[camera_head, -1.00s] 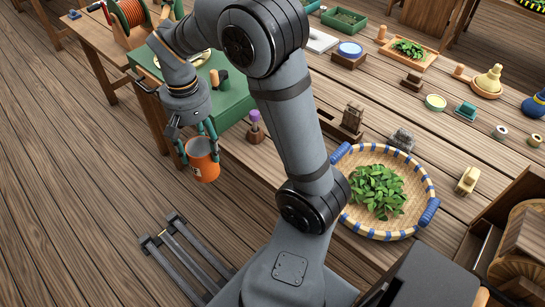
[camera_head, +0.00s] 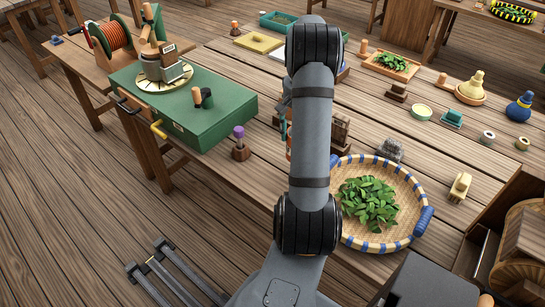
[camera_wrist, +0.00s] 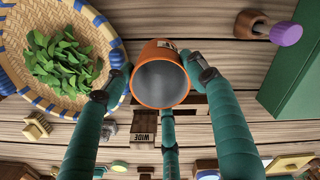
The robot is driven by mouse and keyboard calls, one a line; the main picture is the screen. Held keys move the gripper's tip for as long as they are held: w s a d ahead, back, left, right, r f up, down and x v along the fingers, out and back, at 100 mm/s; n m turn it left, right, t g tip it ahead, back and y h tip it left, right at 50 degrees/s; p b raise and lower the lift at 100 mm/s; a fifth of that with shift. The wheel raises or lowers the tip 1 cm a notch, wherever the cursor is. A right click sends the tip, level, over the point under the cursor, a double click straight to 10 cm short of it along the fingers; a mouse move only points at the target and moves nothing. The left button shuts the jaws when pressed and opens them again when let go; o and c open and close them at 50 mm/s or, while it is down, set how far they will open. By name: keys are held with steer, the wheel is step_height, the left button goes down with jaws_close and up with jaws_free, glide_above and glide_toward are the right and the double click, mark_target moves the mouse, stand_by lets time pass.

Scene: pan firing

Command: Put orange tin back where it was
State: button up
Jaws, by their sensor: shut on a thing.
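My gripper (camera_wrist: 158,82) is shut on the orange tin (camera_wrist: 160,84). In the wrist view the fingers close around the tin from both sides, with a third finger below. The tin's open mouth faces the camera and its inside looks grey and empty. In the head view my arm hides most of the tin and gripper; only a thin orange sliver shows beside the arm, over the long wooden table (camera_head: 280,185). I cannot tell whether the tin touches the table.
A round woven basket (camera_head: 357,239) of green leaves stands right of my arm. A green box (camera_head: 217,124) with a dial on it stands left, with a purple-topped wooden tool (camera_head: 240,142) beside it. A grey block (camera_head: 390,149) sits behind the basket.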

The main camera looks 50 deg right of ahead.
steer(key=w+a+f+p, duration=0.2)
steer(key=w+a+f, duration=0.1)
steer(key=w+f, duration=0.4)
steer(key=shift+a+f, duration=0.4)
steer(key=shift+f, duration=0.45)
steer(key=shift+w, duration=0.1)
steer(key=shift+f, duration=0.2)
steer(key=o, duration=1.7)
steer(key=shift+c, duration=0.2)
steer(key=shift+r, duration=0.1)
step_height(320, 180, up, 12)
steer(key=b, duration=0.1)
